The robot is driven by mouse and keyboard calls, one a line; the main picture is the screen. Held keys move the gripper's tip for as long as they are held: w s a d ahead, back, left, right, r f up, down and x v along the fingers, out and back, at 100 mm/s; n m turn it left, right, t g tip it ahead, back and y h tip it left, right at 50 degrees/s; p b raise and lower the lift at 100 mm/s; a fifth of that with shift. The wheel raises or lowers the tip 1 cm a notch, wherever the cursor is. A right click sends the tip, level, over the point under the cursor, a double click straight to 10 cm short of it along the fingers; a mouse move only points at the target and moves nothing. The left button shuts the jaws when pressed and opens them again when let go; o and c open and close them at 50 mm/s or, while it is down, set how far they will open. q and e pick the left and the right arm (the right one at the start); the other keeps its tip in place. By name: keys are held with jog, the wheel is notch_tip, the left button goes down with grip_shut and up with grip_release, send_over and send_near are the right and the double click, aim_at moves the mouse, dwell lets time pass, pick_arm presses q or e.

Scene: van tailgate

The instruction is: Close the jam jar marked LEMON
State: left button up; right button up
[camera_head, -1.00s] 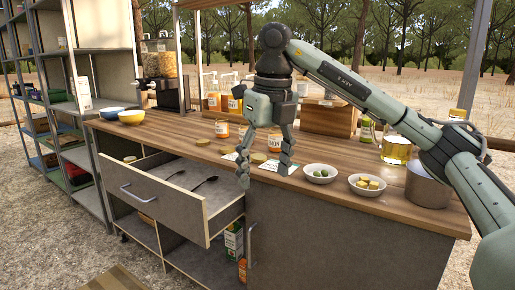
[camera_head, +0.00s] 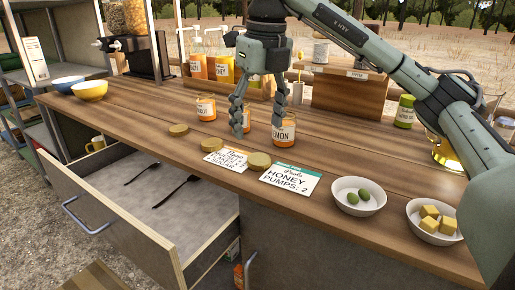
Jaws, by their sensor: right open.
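The jam jar marked LEMON (camera_head: 285,133) stands upright on the wooden counter, with orange contents and a white label. Two similar jars stand to its left: one in plain view (camera_head: 205,108), one (camera_head: 246,122) partly hidden behind a finger. Three round golden lids lie flat on the counter in front: a left one (camera_head: 179,129), a middle one (camera_head: 212,145) and a right one (camera_head: 258,161). My right gripper (camera_head: 258,127) is open and points down, its fingers apart just left of the LEMON jar. The right finger overlaps that jar's edge; I cannot tell whether they touch. My left gripper is out of view.
Two cards (camera_head: 291,179) (camera_head: 227,160) lie near the lids. Bowls of olives (camera_head: 358,195) and yellow cubes (camera_head: 435,220) stand at right. An open drawer (camera_head: 150,200) holding two dark spoons juts out in front. Pump bottles (camera_head: 223,67) and a wooden box (camera_head: 348,95) stand behind.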

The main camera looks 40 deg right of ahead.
aim_at(259, 159)
jog(key=shift+s+r, duration=0.1)
jog(key=shift+w+f, duration=0.2)
jog(key=shift+f, duration=1.15)
jog(key=f, duration=0.2)
jog(key=d+f, duration=0.1)
jog(key=f, duration=0.1)
jog(key=shift+w+f, duration=0.25)
jog(key=shift+f, duration=0.35)
jog(key=shift+c, duration=0.6)
jog(key=c, duration=0.7)
